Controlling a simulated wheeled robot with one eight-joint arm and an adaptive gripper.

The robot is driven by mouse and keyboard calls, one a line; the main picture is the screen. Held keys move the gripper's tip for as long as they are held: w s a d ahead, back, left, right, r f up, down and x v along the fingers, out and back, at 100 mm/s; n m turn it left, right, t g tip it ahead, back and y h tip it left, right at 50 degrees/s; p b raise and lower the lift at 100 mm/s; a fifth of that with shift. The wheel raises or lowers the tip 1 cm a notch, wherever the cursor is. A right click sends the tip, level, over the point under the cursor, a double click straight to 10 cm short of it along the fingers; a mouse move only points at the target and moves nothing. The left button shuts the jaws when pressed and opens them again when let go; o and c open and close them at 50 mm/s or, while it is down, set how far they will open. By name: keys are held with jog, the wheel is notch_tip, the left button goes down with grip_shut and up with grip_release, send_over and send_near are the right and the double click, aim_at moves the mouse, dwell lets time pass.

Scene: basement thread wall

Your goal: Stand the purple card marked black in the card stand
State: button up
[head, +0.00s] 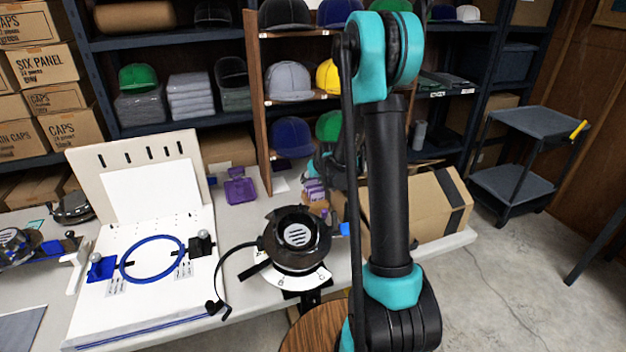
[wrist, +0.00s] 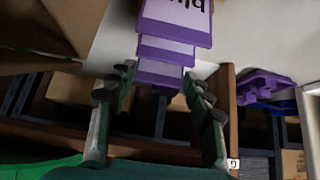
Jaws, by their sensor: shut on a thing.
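Several purple cards (wrist: 175,22) with white label faces overlap in steps at the top of the wrist view. The largest carries dark upside-down lettering, cut off by the frame edge, so I cannot read the full word. My gripper (wrist: 158,78) has its two fingers on either side of the lowest purple piece (wrist: 158,70) and is shut on it. In the head view the purple cards (head: 314,190) show small beside my arm, with my gripper mostly hidden. A purple stand-like piece (head: 240,187) stands at the table's back edge, empty as far as I can see; it also shows in the wrist view (wrist: 264,86).
A white board with a blue hoop (head: 152,259) fills the table's left part. A round black device (head: 297,236) with a cable stands at the front middle. A cardboard box (head: 415,205) is right of my gripper, partly behind my arm. Cap shelves rise behind.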

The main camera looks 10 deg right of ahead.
jog(key=shift+f, duration=0.25)
jog(key=o, duration=1)
jog(key=shift+c, duration=0.2)
jog(key=v, duration=1.2)
